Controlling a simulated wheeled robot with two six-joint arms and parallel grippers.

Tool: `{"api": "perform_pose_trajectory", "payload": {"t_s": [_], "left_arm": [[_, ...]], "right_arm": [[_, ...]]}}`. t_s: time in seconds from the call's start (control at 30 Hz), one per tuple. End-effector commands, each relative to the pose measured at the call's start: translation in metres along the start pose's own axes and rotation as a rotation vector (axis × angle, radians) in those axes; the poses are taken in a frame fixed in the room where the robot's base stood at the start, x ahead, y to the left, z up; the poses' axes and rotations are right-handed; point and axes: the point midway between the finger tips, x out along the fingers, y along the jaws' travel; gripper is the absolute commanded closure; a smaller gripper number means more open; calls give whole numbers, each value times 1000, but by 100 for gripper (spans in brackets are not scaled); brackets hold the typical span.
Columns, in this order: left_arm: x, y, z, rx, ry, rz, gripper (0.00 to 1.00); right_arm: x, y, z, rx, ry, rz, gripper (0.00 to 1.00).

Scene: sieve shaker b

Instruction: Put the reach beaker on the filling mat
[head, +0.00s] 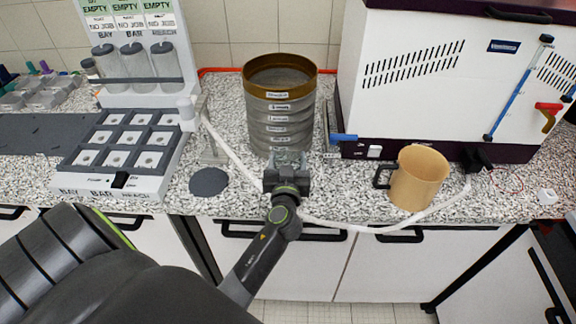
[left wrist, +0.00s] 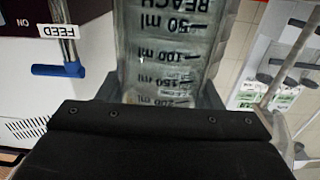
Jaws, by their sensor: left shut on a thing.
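The reach beaker (left wrist: 165,50) is clear, with REACH and millilitre marks that appear upside down in the left wrist view. In the head view it is a small glassy shape (head: 290,158) in front of the sieve stack. My left gripper (head: 288,172) is shut on it, with a finger on either side of it. I cannot tell how far above the counter it is. A dark round mat (head: 208,182), which looks like the filling mat, lies bare on the counter to the left of my gripper. My right gripper is not in view.
A brown-rimmed sieve stack (head: 281,105) stands just behind the beaker. A white hose (head: 233,158) runs between mat and gripper. A dispenser with cylinders (head: 135,75) and a tray (head: 120,155) stand left. A white machine (head: 425,75) and a tan jug (head: 418,178) stand right.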

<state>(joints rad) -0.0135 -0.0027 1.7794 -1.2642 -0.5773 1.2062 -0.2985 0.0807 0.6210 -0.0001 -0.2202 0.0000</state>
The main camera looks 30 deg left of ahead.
Motion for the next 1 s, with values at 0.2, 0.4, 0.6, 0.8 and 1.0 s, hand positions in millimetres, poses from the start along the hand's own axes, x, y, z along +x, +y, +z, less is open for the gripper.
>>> {"api": "perform_pose_trajectory", "payload": {"t_s": [0.2,0.4,0.6,0.8,1.0], "left_arm": [[0,0,-43,-4,6,2,65],[0,0,-72,-3,5,1,65],[0,0,-84,-1,2,1,65],[-3,6,-91,-3,2,17,65],[-19,32,-117,-9,6,115,65]], "right_arm": [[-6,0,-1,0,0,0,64],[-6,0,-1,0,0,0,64],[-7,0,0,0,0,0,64],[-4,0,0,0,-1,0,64],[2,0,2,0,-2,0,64]]}}
